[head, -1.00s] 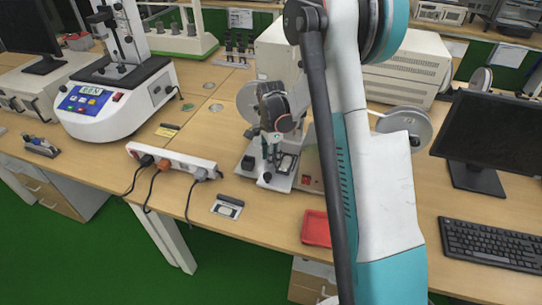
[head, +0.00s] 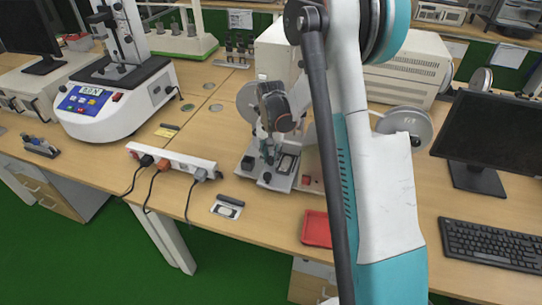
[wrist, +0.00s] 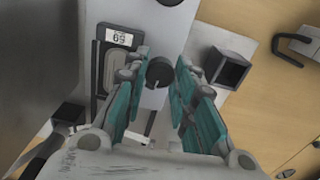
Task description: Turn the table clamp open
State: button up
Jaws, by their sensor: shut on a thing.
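The table clamp's round black knob (wrist: 160,72) sits in the middle of the wrist view, on a pale grey-white plate (wrist: 153,98). My gripper (wrist: 161,60) has its two teal fingers on either side of the knob and is shut on it. In the head view my gripper (head: 268,153) points down over the small white test fixture (head: 280,182) on the bench. The contact faces of the fingers are partly hidden.
A small display (wrist: 119,38) and a black square block (wrist: 230,68) flank the fingers. A white power strip (head: 172,158) with cables lies left of the fixture. A red tray (head: 316,229) is in front, and a monitor (head: 492,138) stands at right.

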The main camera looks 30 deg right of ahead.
aim_at(271, 158)
jog(key=shift+n, duration=0.8)
jog(key=o, duration=1.1)
notch_tip(271, 158, up, 12)
dwell(0.3)
